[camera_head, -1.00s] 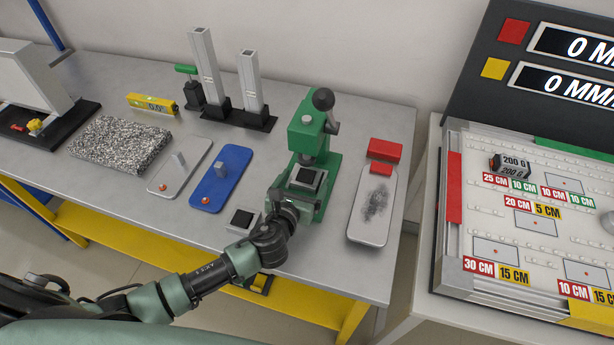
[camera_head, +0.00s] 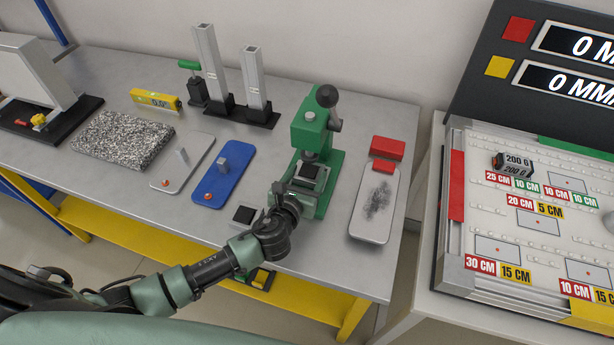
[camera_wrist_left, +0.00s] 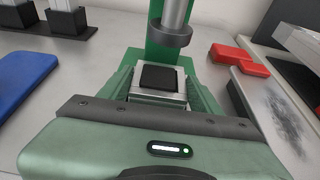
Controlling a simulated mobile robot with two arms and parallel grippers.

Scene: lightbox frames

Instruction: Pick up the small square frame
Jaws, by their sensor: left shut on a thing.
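A small square frame, silver with a black square centre (camera_head: 309,173), is at the foot of the green press (camera_head: 316,130), under its ram. My left gripper (camera_head: 304,184) reaches it from the front and is shut on it. In the left wrist view the frame (camera_wrist_left: 158,79) sits between the two green fingers, its black top facing up. I cannot tell whether it touches the press base. A second small square piece with a black centre (camera_head: 244,214) lies on the bench left of my gripper. My right gripper is not in view.
A blue plate (camera_head: 224,178) and a grey plate (camera_head: 183,160) lie to the left. A smudged pale plate (camera_head: 374,215) and red blocks (camera_head: 387,149) are on the right. The press column and knob stand close behind my gripper. The bench's front edge is near.

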